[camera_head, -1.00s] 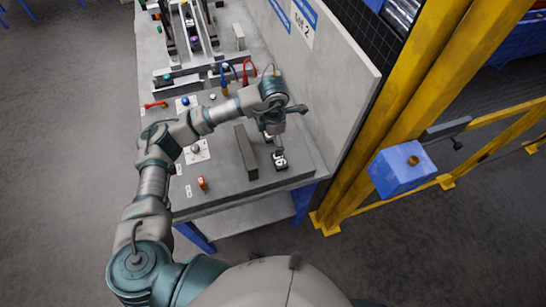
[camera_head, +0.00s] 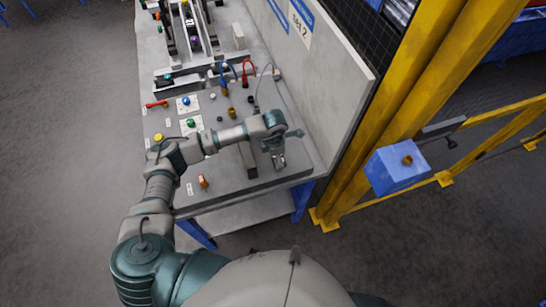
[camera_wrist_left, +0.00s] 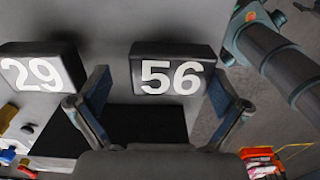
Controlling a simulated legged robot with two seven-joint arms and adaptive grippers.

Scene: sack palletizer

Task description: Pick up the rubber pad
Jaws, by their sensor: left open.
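Two dark pads with white numbers show in the left wrist view. The pad marked 56 (camera_wrist_left: 172,70) lies ahead between the fingertips, and the pad marked 29 (camera_wrist_left: 42,72) is to its left. My left gripper (camera_wrist_left: 158,74) is open, one finger on each side of the 56 pad's near edge, and nothing is held. I cannot tell whether the fingers touch it. In the head view my left gripper (camera_head: 278,163) points down over the table's near right part and mostly hides the pads. My right gripper is not in view.
An upright panel (camera_head: 318,88) borders the right side.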

